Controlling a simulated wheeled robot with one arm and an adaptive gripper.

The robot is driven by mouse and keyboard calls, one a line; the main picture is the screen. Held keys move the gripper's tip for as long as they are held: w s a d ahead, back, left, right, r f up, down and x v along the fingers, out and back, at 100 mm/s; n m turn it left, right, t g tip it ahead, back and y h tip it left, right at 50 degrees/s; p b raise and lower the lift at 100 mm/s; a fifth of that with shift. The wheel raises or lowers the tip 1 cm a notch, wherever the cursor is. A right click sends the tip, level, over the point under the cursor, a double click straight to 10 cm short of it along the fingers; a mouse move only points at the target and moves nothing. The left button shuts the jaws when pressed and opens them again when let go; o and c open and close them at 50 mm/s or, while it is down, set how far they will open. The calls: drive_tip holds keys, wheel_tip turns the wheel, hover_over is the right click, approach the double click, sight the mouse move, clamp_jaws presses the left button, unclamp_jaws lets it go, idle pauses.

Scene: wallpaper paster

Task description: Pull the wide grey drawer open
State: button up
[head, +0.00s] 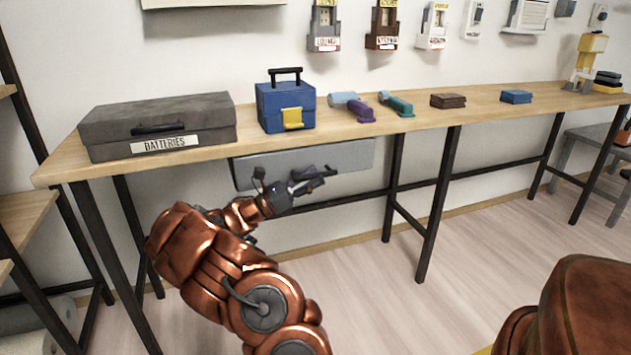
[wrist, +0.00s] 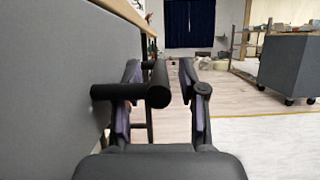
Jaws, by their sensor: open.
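The wide grey drawer (head: 347,158) hangs under the wooden tabletop in the head view, its lower left partly hidden behind my gripper (head: 312,180). In the wrist view the grey drawer front (wrist: 45,85) fills the left side. A black bar handle (wrist: 158,94) stands out from it on a post. My gripper (wrist: 167,92) is open there, with one finger on each side of the handle bar. The left finger is on the drawer side and partly hidden by the handle. A gap shows between the bar and the right finger. I see no gap showing the drawer pulled out.
On the tabletop (head: 290,150) stand a grey batteries case (head: 110,125), a blue toolbox (head: 272,103) and several small items. Black table legs (head: 437,195) stand right of the drawer. The floor (head: 480,265) in front is clear. A grey wheeled cabinet (wrist: 288,66) is farther off.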

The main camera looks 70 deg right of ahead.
drive_tip(key=shift+s+d+r, duration=0.25)
drive_tip(key=shift+s+d, duration=0.15)
drive_tip(key=shift+s, duration=0.05)
clamp_jaws()
idle(0.5)
